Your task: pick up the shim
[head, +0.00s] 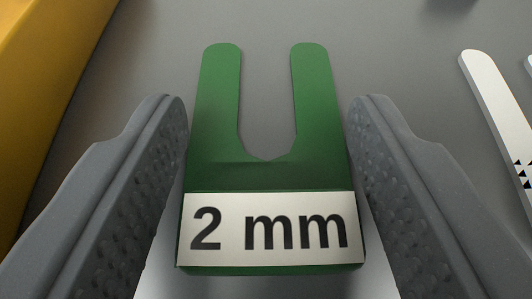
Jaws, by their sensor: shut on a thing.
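The shim (268,178) is a green U-shaped plate with a white label reading "2 mm". It fills the middle of the head view, its two prongs pointing away from me. My gripper (267,135) has one grey textured finger on each side of the shim and is shut on it across its width. The label end faces me. Whether the shim is lifted clear of the grey surface below it cannot be told.
A yellow object (45,75) with a straight edge runs along the left. A white flat piece with black marks (490,95) lies at the right. A dark shape shows at the top right. The grey surface (265,25) beyond the prongs is clear.

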